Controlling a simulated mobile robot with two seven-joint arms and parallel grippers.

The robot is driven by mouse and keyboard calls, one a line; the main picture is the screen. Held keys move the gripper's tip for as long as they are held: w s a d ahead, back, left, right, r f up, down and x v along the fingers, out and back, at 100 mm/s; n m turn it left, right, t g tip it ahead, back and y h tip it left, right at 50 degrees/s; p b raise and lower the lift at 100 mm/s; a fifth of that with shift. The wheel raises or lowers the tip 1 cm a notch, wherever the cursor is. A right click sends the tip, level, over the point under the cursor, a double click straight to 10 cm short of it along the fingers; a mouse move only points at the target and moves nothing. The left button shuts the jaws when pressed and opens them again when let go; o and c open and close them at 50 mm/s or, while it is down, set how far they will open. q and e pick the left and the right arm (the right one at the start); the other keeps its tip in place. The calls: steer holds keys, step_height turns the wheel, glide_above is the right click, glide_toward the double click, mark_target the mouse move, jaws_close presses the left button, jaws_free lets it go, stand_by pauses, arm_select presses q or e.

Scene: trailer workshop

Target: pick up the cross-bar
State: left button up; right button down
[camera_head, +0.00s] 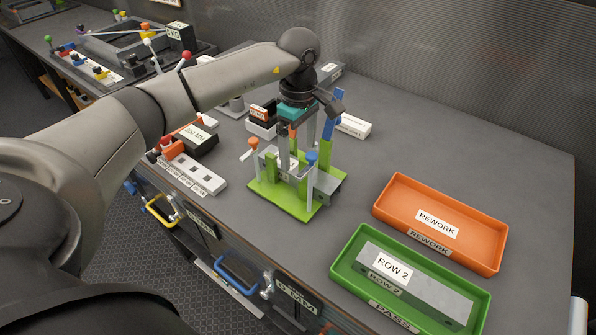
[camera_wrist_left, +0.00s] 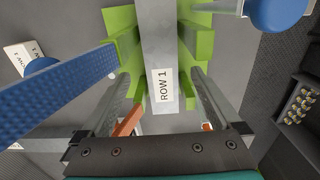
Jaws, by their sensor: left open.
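A grey metal bar labelled ROW 1 (camera_wrist_left: 160,42), which I take for the cross-bar, lies in a green fixture (camera_head: 262,199). In the head view the bar's end (camera_head: 328,188) shows at the fixture's right side; the arm and posts hide much of the rest. My left gripper (camera_head: 291,158) points down over the fixture. In the left wrist view its fingers stand apart on either side of the bar, with gaps visible, so it is open. Green uprights (camera_wrist_left: 203,42) flank the bar. My right gripper is not in view.
A blue post (camera_head: 335,112) rises behind the gripper, and blue-topped (camera_head: 312,156) and orange-topped (camera_head: 253,143) pins stand close by. The orange tray (camera_head: 478,253) is at the right. The green tray (camera_head: 347,248) holds a ROW 2 bar (camera_head: 440,292). The back right of the bench is clear.

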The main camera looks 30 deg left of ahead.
mark_target(324, 184)
arm_select(q)
steer(key=shift+s+f, duration=0.1)
steer(key=shift+f, duration=2.95)
steer(key=shift+c, duration=0.3)
jaws_close()
